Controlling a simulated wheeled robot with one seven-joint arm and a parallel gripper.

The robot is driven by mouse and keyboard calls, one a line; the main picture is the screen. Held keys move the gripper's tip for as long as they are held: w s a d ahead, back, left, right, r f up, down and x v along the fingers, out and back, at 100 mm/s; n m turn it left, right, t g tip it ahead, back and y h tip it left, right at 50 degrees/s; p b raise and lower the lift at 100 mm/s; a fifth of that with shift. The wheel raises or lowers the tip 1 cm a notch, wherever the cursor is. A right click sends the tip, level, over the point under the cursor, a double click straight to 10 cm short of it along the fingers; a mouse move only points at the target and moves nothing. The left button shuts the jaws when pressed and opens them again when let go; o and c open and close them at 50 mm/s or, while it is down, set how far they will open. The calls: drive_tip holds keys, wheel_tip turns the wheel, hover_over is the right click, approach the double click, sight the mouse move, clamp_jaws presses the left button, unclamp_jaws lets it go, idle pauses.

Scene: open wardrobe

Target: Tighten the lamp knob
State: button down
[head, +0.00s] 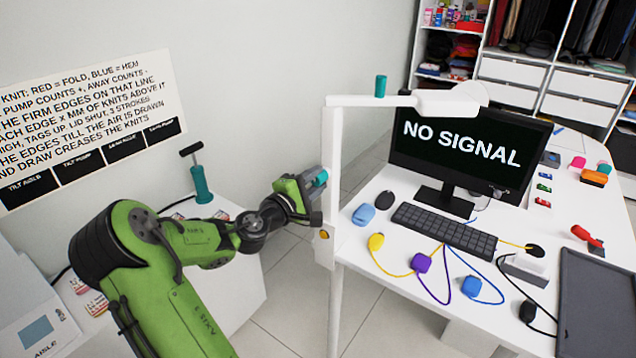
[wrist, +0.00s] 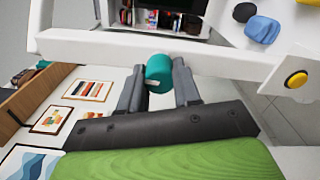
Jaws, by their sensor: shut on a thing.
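The white lamp (head: 331,150) has an upright post and a horizontal arm reaching right over the monitor. A teal knob (head: 320,177) sits on the side of the post, and another teal knob (head: 380,86) stands on top of the arm. My gripper (head: 314,187) is at the post knob. In the wrist view the teal knob (wrist: 159,70) lies between the two grey fingers of my gripper (wrist: 158,85), which is shut on it. The white post runs across behind the knob. A yellow button (wrist: 296,79) is on the lamp's plate; it also shows low on the post (head: 324,234).
Right of the post, a white desk (head: 372,275) carries a monitor (head: 468,143), a keyboard (head: 445,229) and several coloured pucks with cables. A teal hand pump (head: 202,185) stands left, behind my arm. Bare floor lies below the post.

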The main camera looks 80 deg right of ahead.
drive_tip(key=shift+f+m+b, duration=0.2)
drive_tip(key=shift+m+b, duration=3.3)
drive_tip(key=shift+b, duration=0.15)
drive_tip(key=shift+m+b, duration=1.7)
drive_tip(key=shift+b, duration=0.15)
drive_tip(key=shift+r+m+b, duration=0.1)
drive_tip(key=shift+m+b, duration=1.7)
drive_tip(key=shift+b, duration=0.05)
drive_tip(key=c, duration=0.7)
unclamp_jaws()
drive_tip(key=shift+c, duration=0.3)
drive_tip(key=shift+r, duration=0.1)
drive_tip(key=shift+c, duration=0.2)
